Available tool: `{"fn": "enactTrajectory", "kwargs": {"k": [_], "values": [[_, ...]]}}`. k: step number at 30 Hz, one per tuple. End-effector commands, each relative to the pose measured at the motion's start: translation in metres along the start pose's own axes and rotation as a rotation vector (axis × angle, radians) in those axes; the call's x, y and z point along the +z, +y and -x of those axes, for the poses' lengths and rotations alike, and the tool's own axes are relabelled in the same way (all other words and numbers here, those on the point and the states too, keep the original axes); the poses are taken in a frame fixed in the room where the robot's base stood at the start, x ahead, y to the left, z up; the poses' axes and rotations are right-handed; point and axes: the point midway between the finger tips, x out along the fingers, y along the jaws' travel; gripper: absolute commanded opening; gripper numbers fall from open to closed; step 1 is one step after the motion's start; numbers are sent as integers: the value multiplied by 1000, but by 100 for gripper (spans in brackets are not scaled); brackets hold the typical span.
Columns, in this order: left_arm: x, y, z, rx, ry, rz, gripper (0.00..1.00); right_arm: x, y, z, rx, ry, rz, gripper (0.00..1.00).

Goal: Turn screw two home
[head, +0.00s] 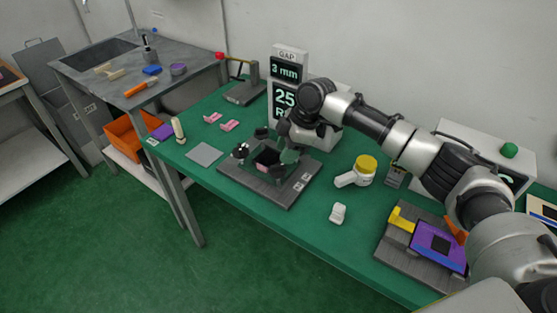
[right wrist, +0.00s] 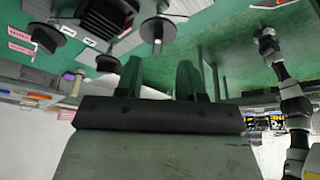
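A fixture with a dark grey base plate (head: 262,191) stands on the green table, with a dark block (head: 268,157) in its middle. A dark round screw knob (head: 240,153) is at its left and another (head: 261,133) at its back. In the right wrist view several round knobs show, one at the left (right wrist: 48,38) and one on a shiny shaft (right wrist: 158,30). I cannot tell which is screw two. My right gripper (head: 290,151) is over the fixture's right side. Its two fingers (right wrist: 160,78) are apart, with nothing seen between them. My left gripper shows small in the right wrist view (right wrist: 267,42); its state is unclear.
A display (head: 286,72) behind reads GAP 3 mm, with a partly hidden 25 sign below. A yellow-topped white part (head: 363,169) and a small white piece (head: 338,213) lie right of the fixture. A grey square (head: 205,154) and pink pieces (head: 229,126) lie left.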

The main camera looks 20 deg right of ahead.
Motion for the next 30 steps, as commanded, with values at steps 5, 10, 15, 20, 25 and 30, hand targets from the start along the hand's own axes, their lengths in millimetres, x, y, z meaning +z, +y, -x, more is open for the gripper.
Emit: {"fn": "enactTrajectory", "kwargs": {"k": [5, 10, 15, 20, 25, 30], "values": [[0, 1, 4, 1, 0, -2, 38, 0, 0, -30, -1, -1, -1, 38], [-21, -3, 4, -3, 33, -3, 38, 0, 0, -46, -1, -1, -2, 38], [-28, -3, 5, -4, 45, -3, 38, 0, 0, -50, 1, 0, -2, 38], [-23, -2, 5, -3, 37, -3, 38, 0, 0, -50, 1, 0, -2, 38], [-17, -2, 4, -2, 27, -2, 38, 0, 0, -50, 1, -1, -2, 14], [-15, -2, 4, -2, 24, -2, 38, 0, 0, -50, 1, -1, -2, 0]]}}
